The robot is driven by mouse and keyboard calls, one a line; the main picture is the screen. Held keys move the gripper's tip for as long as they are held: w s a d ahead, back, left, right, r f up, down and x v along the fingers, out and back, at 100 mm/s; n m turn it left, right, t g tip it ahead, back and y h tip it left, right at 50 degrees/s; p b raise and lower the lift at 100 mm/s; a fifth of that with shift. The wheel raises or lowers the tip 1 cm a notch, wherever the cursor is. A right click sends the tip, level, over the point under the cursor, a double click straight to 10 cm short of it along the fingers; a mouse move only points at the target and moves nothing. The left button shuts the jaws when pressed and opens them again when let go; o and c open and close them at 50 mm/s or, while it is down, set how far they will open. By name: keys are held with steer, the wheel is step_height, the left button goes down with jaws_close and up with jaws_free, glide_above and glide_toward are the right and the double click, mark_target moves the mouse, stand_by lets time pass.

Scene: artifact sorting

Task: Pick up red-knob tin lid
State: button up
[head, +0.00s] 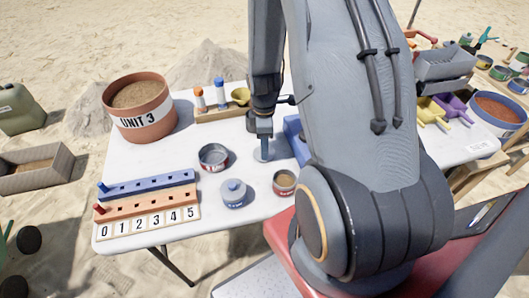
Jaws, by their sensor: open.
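A flat grey round piece (258,157), apparently a tin lid, lies on the white table. My gripper (265,151) points down right over it and hides its middle, so I cannot see a red knob on it. The gap between the fingers is too small to make out, but the gripper is open. An open tin (213,158) stands to the left of the gripper. A closed tin with a blue-grey knobbed lid (233,188) stands nearer the front. A small tin with brown contents and a red label (284,182) stands to its right.
A numbered peg board (147,217) lies at the table's front left. A terracotta pot marked UNIT 3 (138,118) stands at the back left. A wooden tray with bottles (222,111) is behind my gripper. A blue object (294,136) stands close to its right, partly behind my arm.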

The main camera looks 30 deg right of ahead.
steer(key=shift+c, duration=0.2)
jaws_close()
steer(key=shift+r, duration=0.1)
